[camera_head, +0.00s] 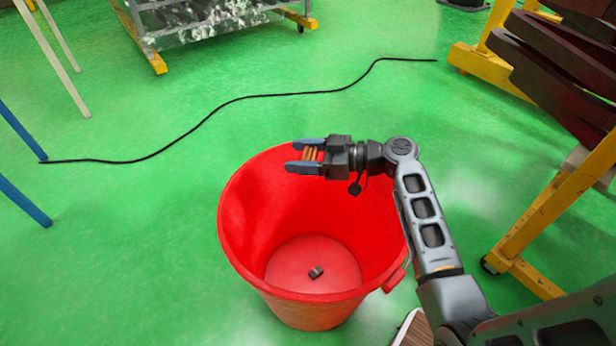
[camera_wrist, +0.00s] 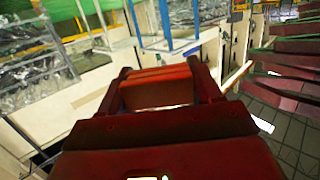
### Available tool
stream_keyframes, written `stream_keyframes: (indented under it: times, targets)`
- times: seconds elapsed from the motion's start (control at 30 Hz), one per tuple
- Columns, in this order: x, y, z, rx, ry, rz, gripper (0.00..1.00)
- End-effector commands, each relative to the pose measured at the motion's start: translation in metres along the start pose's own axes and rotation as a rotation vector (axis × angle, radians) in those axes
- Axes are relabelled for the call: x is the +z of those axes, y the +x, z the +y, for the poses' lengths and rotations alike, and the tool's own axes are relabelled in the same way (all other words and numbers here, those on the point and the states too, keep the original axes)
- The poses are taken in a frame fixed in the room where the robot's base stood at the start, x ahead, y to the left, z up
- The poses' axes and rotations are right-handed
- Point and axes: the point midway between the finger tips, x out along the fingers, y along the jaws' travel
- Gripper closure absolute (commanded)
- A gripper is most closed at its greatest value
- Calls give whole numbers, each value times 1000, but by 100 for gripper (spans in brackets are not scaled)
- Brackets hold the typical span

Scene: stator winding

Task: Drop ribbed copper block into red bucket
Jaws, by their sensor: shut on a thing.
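The red bucket (camera_head: 240,215) stands upright on the green floor in the head view, its open top facing up. My gripper (camera_head: 301,157) is over the far part of the bucket's rim, pointing left. In the wrist view the block (camera_wrist: 160,88) sits between the fingers and looks reddish orange. A small dark grey piece (camera_head: 316,272) lies on the bucket's floor. The wrist view does not show the bucket.
A black cable (camera_head: 240,98) runs across the floor behind the bucket. A yellow-framed rack (camera_head: 555,205) with dark red slats stands at right. A wheeled rack (camera_head: 215,20) is at the back. Blue legs (camera_head: 22,130) stand at left. Floor left of the bucket is clear.

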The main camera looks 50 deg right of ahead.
Motion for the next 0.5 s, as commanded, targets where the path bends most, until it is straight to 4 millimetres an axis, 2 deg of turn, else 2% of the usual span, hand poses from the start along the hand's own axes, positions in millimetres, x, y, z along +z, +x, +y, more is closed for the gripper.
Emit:
stream_keyframes:
  times: [0.03, 0.33, 0.5]
  targets:
    - [9, -4, 2, -11, -5, 1, 79]
    - [17, -11, 3, -39, -12, -1, 79]
    - [31, -9, 3, -38, -11, -1, 79]
